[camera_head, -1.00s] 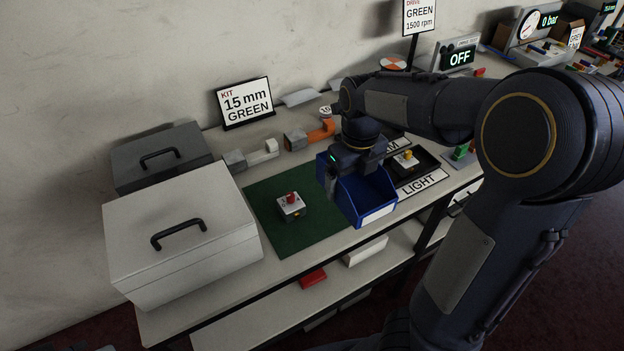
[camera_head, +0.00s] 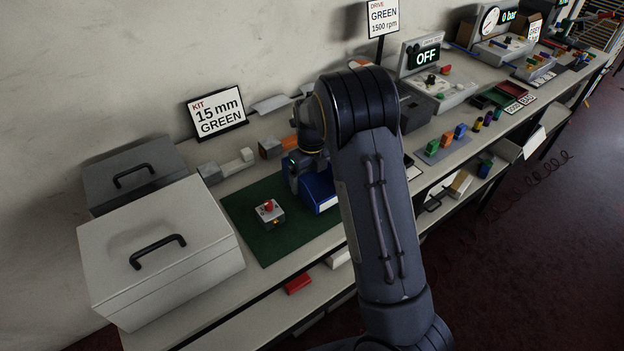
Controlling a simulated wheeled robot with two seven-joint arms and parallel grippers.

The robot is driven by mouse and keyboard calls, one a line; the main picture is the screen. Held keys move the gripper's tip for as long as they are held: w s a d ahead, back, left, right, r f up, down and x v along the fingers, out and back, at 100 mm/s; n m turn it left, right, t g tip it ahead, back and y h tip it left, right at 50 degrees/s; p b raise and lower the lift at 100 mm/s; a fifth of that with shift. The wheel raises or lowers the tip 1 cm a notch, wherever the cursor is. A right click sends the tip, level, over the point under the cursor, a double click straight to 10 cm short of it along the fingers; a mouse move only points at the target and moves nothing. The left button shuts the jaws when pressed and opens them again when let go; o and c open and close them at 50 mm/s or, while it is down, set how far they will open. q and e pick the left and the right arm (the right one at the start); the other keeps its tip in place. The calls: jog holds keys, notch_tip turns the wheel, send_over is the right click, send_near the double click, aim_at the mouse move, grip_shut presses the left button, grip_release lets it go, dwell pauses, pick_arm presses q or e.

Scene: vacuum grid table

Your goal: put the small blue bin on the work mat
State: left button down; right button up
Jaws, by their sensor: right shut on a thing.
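The small blue bin (camera_head: 319,187) is at the back right part of the green work mat (camera_head: 239,217), partly hidden behind my right arm. My right gripper (camera_head: 296,178) is shut on the bin at its left side. I cannot tell whether the bin touches the mat or hangs just above it. My left gripper is not in view.
A small grey box with a red button (camera_head: 269,212) stands on the mat, left of the bin. A large white case (camera_head: 165,265) and a dark grey case (camera_head: 133,173) stand on the left. A "15 mm GREEN" sign (camera_head: 217,113) stands behind the mat.

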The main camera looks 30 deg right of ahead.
jog(key=shift+f, duration=0.65)
jog(key=shift+f, duration=0.15)
jog(key=o, duration=0.7)
jog(key=shift+o, duration=0.2)
